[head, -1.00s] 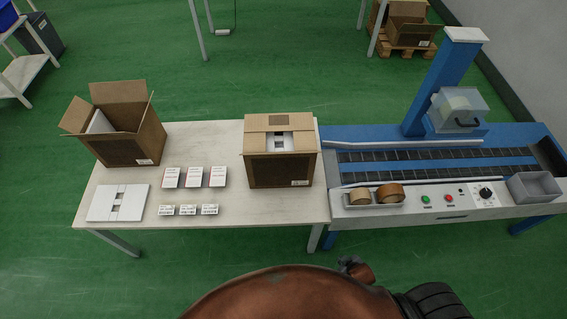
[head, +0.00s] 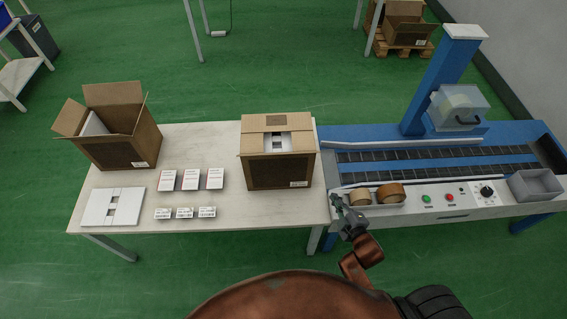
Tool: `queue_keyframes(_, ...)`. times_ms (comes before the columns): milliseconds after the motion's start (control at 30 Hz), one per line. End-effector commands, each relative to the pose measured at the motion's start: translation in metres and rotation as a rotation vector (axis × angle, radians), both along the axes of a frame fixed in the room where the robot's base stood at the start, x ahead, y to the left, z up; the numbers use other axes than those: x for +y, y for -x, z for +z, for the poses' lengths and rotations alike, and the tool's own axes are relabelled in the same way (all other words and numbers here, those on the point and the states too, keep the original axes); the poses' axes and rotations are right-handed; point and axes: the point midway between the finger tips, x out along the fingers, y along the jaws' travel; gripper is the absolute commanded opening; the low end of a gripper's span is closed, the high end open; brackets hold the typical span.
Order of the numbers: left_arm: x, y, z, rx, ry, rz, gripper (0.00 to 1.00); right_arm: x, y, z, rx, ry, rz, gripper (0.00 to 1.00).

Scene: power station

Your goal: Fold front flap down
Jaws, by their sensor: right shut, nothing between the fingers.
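A brown cardboard box (head: 280,171) stands upright on the right part of the white table. Its back and side flaps lie folded over the top, and a gap in the front middle of the top shows a white insert (head: 277,142). I cannot make out the front flap clearly against the dark front face. My right gripper (head: 338,201) is shut and empty, to the right of and nearer than the box, by the table's right edge and the tape tray, apart from the box. My left gripper is not in view.
An open box (head: 137,149) stands at the table's left. Several white cartons and labels (head: 185,213) and a white insert (head: 113,207) lie on the table. Tape rolls (head: 390,192) sit on the blue conveyor machine (head: 440,165) right of my gripper. Bare table (head: 270,208) lies before the box.

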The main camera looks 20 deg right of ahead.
Motion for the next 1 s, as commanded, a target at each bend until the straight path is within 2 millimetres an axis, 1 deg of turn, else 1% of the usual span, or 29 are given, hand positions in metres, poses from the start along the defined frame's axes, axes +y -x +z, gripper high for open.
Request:
queue_keyframes(33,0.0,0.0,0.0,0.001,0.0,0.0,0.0,0.004,-0.008,0.006,-0.043,0.041,0.034,0.0)
queue_keyframes(167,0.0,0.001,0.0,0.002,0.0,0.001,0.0,0.019,-0.028,0.026,-0.196,0.187,0.147,0.0)
queue_keyframes(267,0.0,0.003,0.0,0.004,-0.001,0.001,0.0,0.04,-0.04,0.047,-0.36,0.337,0.255,0.0)
queue_keyframes(333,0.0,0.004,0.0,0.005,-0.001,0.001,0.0,0.057,-0.043,0.063,-0.491,0.449,0.33,0.0)
queue_keyframes(433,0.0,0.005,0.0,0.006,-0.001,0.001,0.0,0.082,-0.038,0.082,-0.671,0.591,0.417,0.0)
queue_keyframes(500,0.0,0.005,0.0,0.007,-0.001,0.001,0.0,0.096,-0.031,0.091,-0.781,0.673,0.462,0.0)
queue_keyframes(633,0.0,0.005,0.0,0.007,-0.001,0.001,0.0,0.115,-0.016,0.103,-0.939,0.774,0.512,0.0)
queue_keyframes(733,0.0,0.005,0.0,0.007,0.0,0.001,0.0,0.123,-0.008,0.108,-1.012,0.815,0.53,0.0)
queue_keyframes(833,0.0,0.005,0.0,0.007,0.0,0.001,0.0,0.128,-0.006,0.112,-1.045,0.832,0.535,0.0)
queue_keyframes(933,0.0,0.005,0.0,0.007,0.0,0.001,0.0,0.134,-0.012,0.117,-1.052,0.835,0.537,0.0)
queue_keyframes(1000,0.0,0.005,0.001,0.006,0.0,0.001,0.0,0.139,-0.02,0.123,-1.053,0.834,0.537,0.0)
